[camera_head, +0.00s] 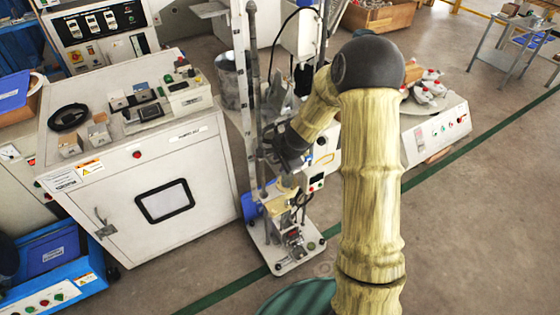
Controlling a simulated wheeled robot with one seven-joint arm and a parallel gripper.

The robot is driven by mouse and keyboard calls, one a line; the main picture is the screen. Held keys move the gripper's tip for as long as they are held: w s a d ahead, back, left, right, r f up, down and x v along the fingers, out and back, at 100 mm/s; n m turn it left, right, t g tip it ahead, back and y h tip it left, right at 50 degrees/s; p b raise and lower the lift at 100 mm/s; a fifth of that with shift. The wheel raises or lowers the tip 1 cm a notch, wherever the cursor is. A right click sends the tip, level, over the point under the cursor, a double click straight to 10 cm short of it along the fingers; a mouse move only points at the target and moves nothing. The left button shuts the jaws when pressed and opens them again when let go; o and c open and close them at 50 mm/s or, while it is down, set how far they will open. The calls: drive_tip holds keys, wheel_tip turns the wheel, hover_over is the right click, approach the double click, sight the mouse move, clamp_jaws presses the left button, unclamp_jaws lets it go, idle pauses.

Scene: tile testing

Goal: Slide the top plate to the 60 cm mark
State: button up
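A tall test stand has a pale upright post (241,85) with faint marks along it; its figures are too small to read, so I cannot pick out the 60 cm mark. A small pale plate (211,9) juts left near the post's top, at the picture's upper edge; I cannot be sure it is the top plate. The stand's white base (290,252) is on the floor. My arm reaches up from the bottom right and bends toward the stand. My dark gripper (284,152) is just right of the post, well below that plate; its fingers are not clear.
A white cabinet (140,180) with small devices on top stands close left of the stand. A white machine (435,130) is behind my arm at right. A blue-topped unit (60,265) is at lower left. The floor (475,225) at right is clear.

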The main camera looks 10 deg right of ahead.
drive_tip(key=shift+r, duration=0.15)
drive_tip(key=a+p+v, duration=0.1)
drive_tip(key=p+v, duration=0.2)
drive_tip(key=v, duration=0.3)
drive_tip(key=shift+d+r, duration=0.4)
drive_tip(key=shift+d, duration=0.15)
drive_tip(key=shift+s, duration=0.15)
drive_tip(key=s+r+n+g+h, duration=0.1)
drive_tip(key=s+r+n, duration=0.3)
drive_tip(key=s+n, duration=0.45)
drive_tip(key=s+r+n+g+h, duration=0.15)
drive_tip(key=s+r+n, duration=0.35)
drive_tip(key=s, duration=0.7)
wheel_tip(320, 180, up, 19)
drive_tip(key=p, duration=1.9)
drive_tip(key=shift+n+y+p, duration=0.3)
drive_tip(key=shift+n+y, duration=0.15)
